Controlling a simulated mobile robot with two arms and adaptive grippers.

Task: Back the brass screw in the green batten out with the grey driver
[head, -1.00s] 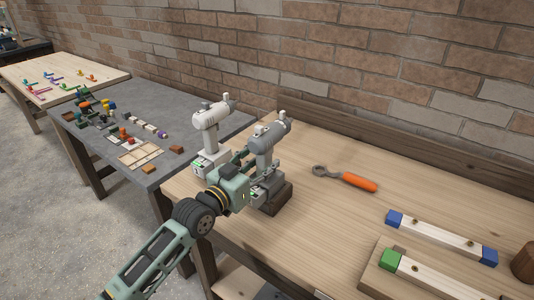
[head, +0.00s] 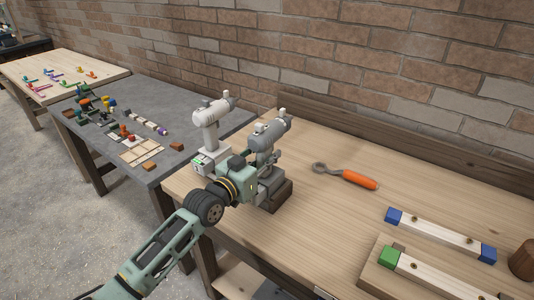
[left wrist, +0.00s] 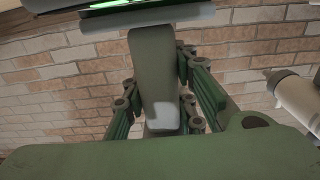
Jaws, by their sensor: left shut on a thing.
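The grey driver (head: 270,132) stands upright on a dark wooden block (head: 277,196) at the bench's left end. My left gripper (head: 260,160) is shut on its handle, hiding part of the driver's lower end. In the left wrist view the grey handle (left wrist: 155,75) stands between the two green fingers. The green batten (head: 432,272) is pale wood with a green end block (head: 388,257) and lies at the lower right, far from the gripper. A small brass screw (head: 413,265) shows in its top face. My right gripper is not in view.
A white driver (head: 211,113) stands just left of the grey one. An orange-handled wrench (head: 358,180) lies mid-bench. A blue-ended batten (head: 440,232) lies behind the green one, near a brown round object (head: 525,262). A brick wall (head: 400,70) backs the bench.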

